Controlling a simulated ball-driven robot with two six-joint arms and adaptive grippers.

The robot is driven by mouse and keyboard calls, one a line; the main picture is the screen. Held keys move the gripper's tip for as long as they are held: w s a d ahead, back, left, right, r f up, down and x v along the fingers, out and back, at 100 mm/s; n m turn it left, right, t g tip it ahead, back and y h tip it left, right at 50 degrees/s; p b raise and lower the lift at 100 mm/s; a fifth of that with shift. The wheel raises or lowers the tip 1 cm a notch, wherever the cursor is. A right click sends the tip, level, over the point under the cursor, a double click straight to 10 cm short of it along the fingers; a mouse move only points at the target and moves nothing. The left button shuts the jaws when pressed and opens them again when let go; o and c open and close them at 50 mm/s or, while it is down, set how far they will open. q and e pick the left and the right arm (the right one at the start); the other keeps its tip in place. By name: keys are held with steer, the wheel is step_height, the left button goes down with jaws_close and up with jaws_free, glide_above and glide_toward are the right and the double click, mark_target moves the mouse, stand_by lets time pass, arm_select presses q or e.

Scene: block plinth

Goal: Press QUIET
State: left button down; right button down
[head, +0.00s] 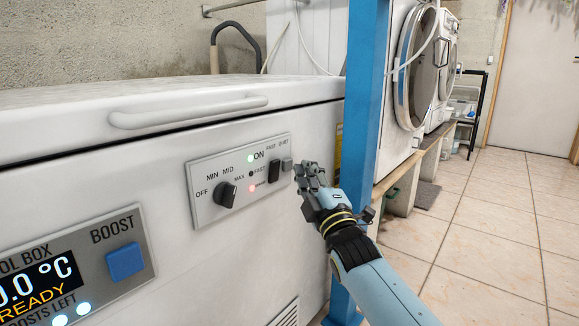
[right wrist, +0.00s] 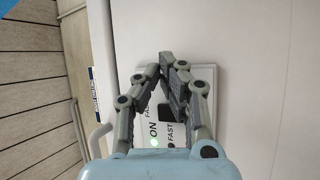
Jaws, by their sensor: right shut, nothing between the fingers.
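The grey control panel (head: 210,205) is on the white chest's front. QUIET is lettered small at its upper right end. A small grey button (head: 287,163) is below that lettering, beside a black rocker switch (head: 273,171). My right gripper (head: 301,170) is shut and empty, its fingertips just right of the grey button; I cannot tell whether they touch it. In the right wrist view, the shut fingers (right wrist: 167,62) are in front of the panel's end and hide the grey button. The black switch (right wrist: 168,114) shows between the fingers. My left gripper is not in view.
The panel also has a black knob (head: 225,194), a lit green lamp (head: 250,158) and a red lamp (head: 252,185). A separate blue BOOST button (head: 125,261) is lower left. A blue post (head: 362,100) stands close behind my right gripper. Tiled floor (head: 490,220) is clear at right.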

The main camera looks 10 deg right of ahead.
steer(key=shift+w+a, duration=0.2)
steer(key=shift+w, duration=0.05)
steer(key=shift+w+a, duration=0.2)
steer(key=shift+w, duration=0.1)
stand_by(0.7)
stand_by(0.3)
steer(key=shift+s+d, duration=0.45)
steer(key=shift+s, duration=0.2)
steer(key=shift+s+d, duration=0.1)
